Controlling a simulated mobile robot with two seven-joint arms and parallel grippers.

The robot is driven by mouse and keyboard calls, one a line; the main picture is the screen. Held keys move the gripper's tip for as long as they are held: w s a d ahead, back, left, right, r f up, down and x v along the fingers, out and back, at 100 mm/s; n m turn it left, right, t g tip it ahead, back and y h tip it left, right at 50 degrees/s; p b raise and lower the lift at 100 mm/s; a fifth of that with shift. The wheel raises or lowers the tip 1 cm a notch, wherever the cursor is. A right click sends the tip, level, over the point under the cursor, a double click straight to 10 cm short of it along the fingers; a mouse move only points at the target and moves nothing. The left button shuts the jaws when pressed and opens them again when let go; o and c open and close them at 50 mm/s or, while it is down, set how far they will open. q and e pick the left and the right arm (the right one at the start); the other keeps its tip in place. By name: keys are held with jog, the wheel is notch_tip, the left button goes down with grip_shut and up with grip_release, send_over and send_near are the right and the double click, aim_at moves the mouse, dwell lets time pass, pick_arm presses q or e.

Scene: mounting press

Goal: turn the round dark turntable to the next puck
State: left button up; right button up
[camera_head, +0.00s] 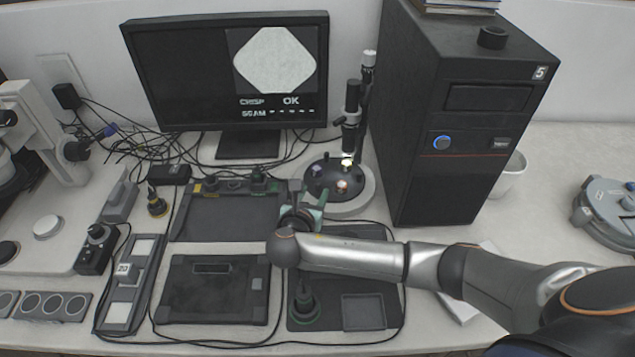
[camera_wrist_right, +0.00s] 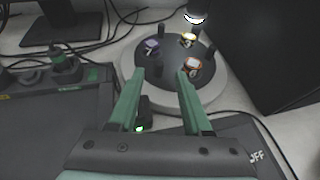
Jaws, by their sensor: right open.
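The round dark turntable (camera_head: 333,181) stands on a pale round base right of the monitor's foot, under a microscope (camera_head: 350,118). It bears several small pucks and short dark posts. In the right wrist view the turntable (camera_wrist_right: 170,78) shows a purple puck (camera_wrist_right: 152,46), a yellow-rimmed puck (camera_wrist_right: 188,40) under the lit lens, and an orange-rimmed puck (camera_wrist_right: 192,66). My right gripper (camera_wrist_right: 157,72) is open, its two green fingers pointing at the turntable's near edge with nothing held between them. In the head view my right gripper (camera_head: 305,200) is at the turntable's near left. My left gripper is not in view.
A tall black computer tower (camera_head: 455,130) stands close to the right of the turntable. The monitor (camera_head: 230,75) is behind left, showing a pale shape and "OK". Black trays (camera_head: 225,215) and loose cables lie left. A white cup (camera_head: 510,172) is right of the tower.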

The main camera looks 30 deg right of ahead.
aim_at(317, 186)
jog(key=x, duration=0.6)
jog(key=shift+f, duration=0.1)
grip_shut()
dwell(1.3)
